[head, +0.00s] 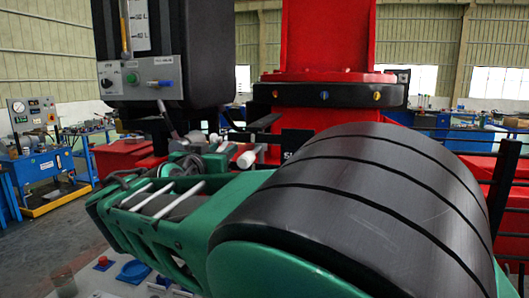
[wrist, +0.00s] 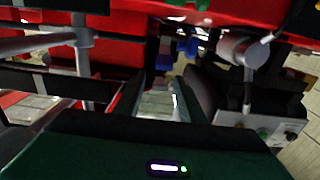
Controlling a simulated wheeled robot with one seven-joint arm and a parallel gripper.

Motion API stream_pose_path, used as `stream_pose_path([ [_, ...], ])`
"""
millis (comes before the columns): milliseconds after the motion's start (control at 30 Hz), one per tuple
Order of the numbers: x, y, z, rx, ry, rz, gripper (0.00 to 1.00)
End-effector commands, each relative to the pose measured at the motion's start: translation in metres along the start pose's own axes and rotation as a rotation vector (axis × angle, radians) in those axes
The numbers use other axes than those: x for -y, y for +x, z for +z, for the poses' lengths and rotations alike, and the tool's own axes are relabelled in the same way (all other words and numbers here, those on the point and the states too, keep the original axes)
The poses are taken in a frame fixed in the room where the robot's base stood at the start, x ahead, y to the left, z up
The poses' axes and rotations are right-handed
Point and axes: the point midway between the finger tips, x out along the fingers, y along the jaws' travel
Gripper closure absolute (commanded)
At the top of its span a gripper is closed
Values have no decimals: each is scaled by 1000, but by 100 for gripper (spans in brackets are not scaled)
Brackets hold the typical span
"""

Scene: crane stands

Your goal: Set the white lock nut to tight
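I cannot pick out the white lock nut with certainty. In the head view a small white cylinder (head: 246,159) shows beyond the green arm, in front of the red stand; it may be the nut, but its setting cannot be read. In the wrist view my gripper (wrist: 160,82) has its two dark fingers apart, with a gap between them and nothing clearly held. A grey cylinder with a rod (wrist: 236,46) lies ahead and to the right of the fingers. Blue knobs (wrist: 188,46) show beyond the fingertips. My gripper is not clearly visible in the head view.
A large green and black arm, apparently mine, covers the lower right of the head view. A grey control box (head: 140,78) hangs at upper left, below a gauge. The red stand (head: 325,40) rises behind. A blue bench (head: 38,165) stands far left, with open floor before it.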

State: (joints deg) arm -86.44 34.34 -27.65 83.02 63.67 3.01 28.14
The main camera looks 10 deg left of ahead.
Motion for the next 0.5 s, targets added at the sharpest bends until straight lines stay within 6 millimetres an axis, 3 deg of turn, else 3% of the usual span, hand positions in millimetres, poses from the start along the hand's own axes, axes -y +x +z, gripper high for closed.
stream_pose_path([
  [133, 0, 0, 0, 0, 0, -1, 66],
  [267, 0, -1, 0, 0, 0, -1, 98],
  [300, 0, -1, 0, 0, 0, -1, 100],
  [333, 0, -1, 0, 0, 0, -1, 100],
  [367, 21, -2, 1, -4, 2, -1, 100],
  [500, 7, -3, 0, 7, 2, -8, 100],
])
